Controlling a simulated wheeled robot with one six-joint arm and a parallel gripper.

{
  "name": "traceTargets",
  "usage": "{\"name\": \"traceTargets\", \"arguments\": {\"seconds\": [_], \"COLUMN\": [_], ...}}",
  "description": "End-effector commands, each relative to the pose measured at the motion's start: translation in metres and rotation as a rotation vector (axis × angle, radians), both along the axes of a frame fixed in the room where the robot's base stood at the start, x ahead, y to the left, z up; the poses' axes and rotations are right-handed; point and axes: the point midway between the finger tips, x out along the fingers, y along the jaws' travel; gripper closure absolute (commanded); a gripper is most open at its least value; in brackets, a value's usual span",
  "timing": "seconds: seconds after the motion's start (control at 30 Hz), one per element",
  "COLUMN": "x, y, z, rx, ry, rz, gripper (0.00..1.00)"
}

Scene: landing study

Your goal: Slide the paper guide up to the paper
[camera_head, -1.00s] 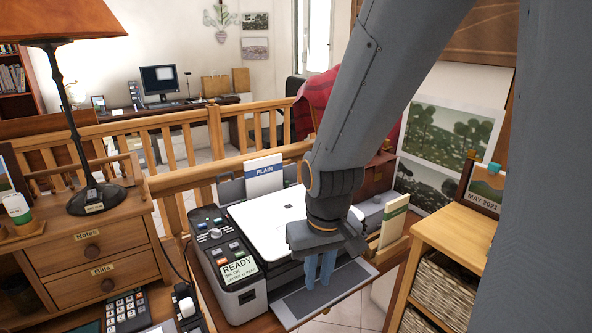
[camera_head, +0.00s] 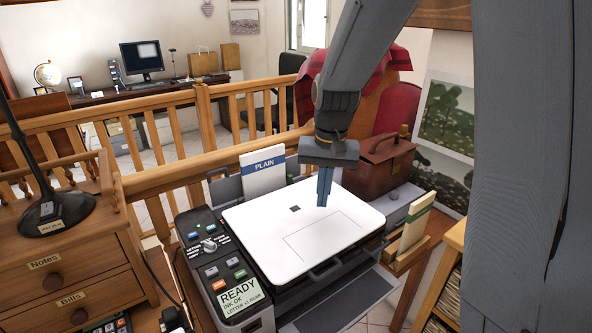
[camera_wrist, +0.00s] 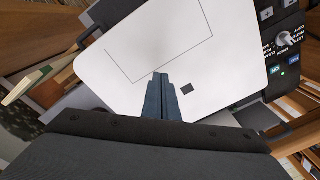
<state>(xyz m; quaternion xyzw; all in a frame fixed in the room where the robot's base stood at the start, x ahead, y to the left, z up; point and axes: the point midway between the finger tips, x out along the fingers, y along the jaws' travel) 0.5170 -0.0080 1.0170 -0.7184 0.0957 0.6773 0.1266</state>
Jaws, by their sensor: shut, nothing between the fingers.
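The paper (camera_head: 264,178), a white stack with a blue band reading PLAIN, stands upright in the rear feed of the printer (camera_head: 300,235). A grey upright piece (camera_head: 226,189), which looks like the paper guide, stands left of the paper with a gap that looks narrow. Part of the rear feed to the right of the paper is grey too. My gripper (camera_head: 323,204) is shut and empty, pointing down over the white lid, right of and in front of the paper. In the wrist view its shut fingers (camera_wrist: 160,84) show over the lid; the guide is not clear there.
The control panel with the READY screen (camera_head: 240,297) is at the printer's left. A wooden railing (camera_head: 160,180) runs behind. A wooden holder with upright cards (camera_head: 412,232) stands at the right, a brown case (camera_head: 388,160) behind it. Drawers (camera_head: 75,268) stand at the left.

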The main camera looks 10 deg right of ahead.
Motion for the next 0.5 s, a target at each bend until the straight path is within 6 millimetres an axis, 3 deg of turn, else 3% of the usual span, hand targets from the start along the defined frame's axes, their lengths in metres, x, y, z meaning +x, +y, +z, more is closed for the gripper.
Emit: {"name": "traceTargets", "arguments": {"seconds": [0.03, 0.2, 0.5], "x": [0.028, 0.102, 0.209], "y": [-0.006, -0.018, -0.033], "z": [-0.001, 0.009, 0.02], "rx": [0.011, 0.049, 0.114], "ry": [0.01, 0.055, 0.143], "rz": [-0.059, -0.247, -0.54], "gripper": [1.0, 1.0, 1.0]}}
